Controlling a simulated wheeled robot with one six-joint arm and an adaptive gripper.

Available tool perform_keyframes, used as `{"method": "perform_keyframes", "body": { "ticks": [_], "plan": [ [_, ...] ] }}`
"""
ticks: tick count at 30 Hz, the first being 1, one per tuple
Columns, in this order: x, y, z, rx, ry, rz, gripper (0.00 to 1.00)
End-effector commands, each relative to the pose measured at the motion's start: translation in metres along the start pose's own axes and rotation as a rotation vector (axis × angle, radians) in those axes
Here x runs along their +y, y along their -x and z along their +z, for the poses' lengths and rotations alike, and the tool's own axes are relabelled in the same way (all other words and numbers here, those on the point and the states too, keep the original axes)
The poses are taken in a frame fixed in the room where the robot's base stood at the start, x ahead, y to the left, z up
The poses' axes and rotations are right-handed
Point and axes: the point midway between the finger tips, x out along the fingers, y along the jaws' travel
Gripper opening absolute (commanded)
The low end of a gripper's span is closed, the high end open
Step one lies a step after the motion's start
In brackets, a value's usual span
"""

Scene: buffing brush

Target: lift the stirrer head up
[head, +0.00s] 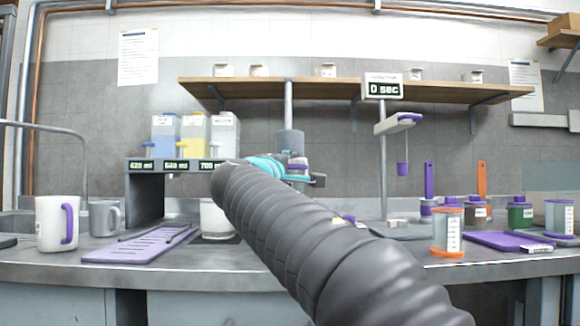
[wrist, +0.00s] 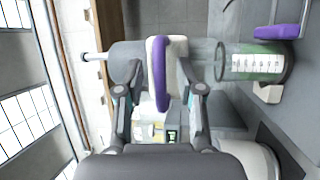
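The stirrer head, a grey cylinder (head: 290,144) on an upright pole, is in the middle of the head view, partly hidden by my arm. In the wrist view, which is turned sideways, the grey body (wrist: 128,60) has a white and purple handle (wrist: 161,75). A clear beaker with green contents (wrist: 255,64) stands in line below it. My gripper (wrist: 163,88) is at the handle, with a finger on each side and gaps visible between fingers and handle. It is open. In the head view my gripper is mostly hidden by my arm.
A shelf (head: 340,92) runs above. A stand with a timer display (head: 383,88), bottles and a purple tray (head: 508,242) are at right.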

Motion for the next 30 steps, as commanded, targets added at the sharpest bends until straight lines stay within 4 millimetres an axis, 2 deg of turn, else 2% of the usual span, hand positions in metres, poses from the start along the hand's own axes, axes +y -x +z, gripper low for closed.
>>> {"method": "perform_keyframes", "body": {
  "ticks": [7, 8, 12, 22, 26, 30],
  "plan": [
    [-0.001, -0.001, 0.000, 0.000, 0.001, 0.000, 0.37],
    [-0.001, -0.001, 0.000, 0.000, 0.001, 0.000, 0.35],
    [0.000, -0.001, 0.000, 0.000, 0.001, 0.000, 0.00],
    [0.004, -0.002, 0.000, 0.000, 0.000, 0.000, 0.00],
    [0.025, -0.005, -0.002, 0.000, 0.000, 0.000, 0.00],
    [0.053, -0.010, -0.004, -0.001, 0.000, 0.001, 0.00]
  ]
}}
